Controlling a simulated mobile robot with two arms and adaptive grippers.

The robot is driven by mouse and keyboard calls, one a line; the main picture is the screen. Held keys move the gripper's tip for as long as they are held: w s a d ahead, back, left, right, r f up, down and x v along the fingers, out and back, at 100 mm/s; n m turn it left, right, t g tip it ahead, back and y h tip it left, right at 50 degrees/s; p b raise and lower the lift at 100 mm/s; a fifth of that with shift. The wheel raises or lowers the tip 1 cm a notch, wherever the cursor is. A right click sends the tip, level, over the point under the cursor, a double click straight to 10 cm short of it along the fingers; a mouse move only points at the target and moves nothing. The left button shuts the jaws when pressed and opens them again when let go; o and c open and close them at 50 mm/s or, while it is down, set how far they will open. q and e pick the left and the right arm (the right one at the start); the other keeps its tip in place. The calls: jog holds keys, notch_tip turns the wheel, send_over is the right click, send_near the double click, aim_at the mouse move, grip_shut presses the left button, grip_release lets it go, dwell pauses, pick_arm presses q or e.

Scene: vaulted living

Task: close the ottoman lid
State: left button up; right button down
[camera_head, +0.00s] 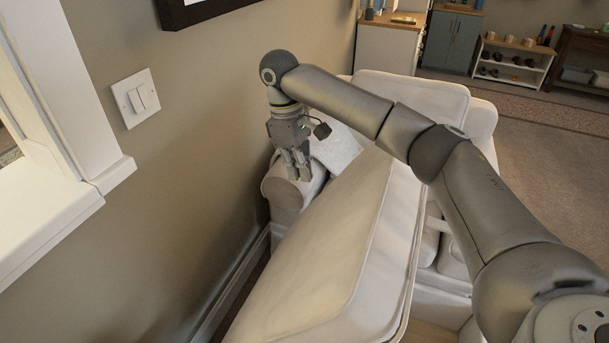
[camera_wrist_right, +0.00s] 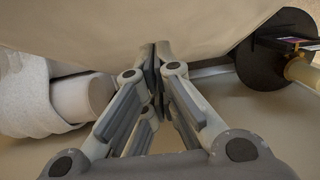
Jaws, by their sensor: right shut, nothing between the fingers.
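The ottoman lid (camera_head: 325,245) is a large cream padded panel. It stands raised and tilted in the lower middle of the head view, over the light ottoman body (camera_head: 438,300), which shows to its right. My right gripper (camera_head: 301,178) hangs pointing down beyond the lid's far end, on the wall side. Its fingers are shut and empty in the right wrist view (camera_wrist_right: 157,55). A broad cream surface (camera_wrist_right: 110,30), probably the lid, spans the top of that view close to the fingertips; contact cannot be told. My left gripper is out of view.
A cream sofa (camera_head: 425,88) with a pale throw (camera_head: 338,148) stands just behind the lid. The wall (camera_head: 190,150) with a light switch (camera_head: 136,98) runs close along the left. A dark round object (camera_wrist_right: 262,55) shows at right in the wrist view. Open carpet (camera_head: 550,165) lies right.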

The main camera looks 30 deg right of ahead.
jog(key=p, duration=0.1)
send_near(318, 227)
jog(key=shift+s+d+f+p, duration=0.6)
jog(key=shift+s+f+p, duration=0.05)
jog(key=shift+f, duration=0.4)
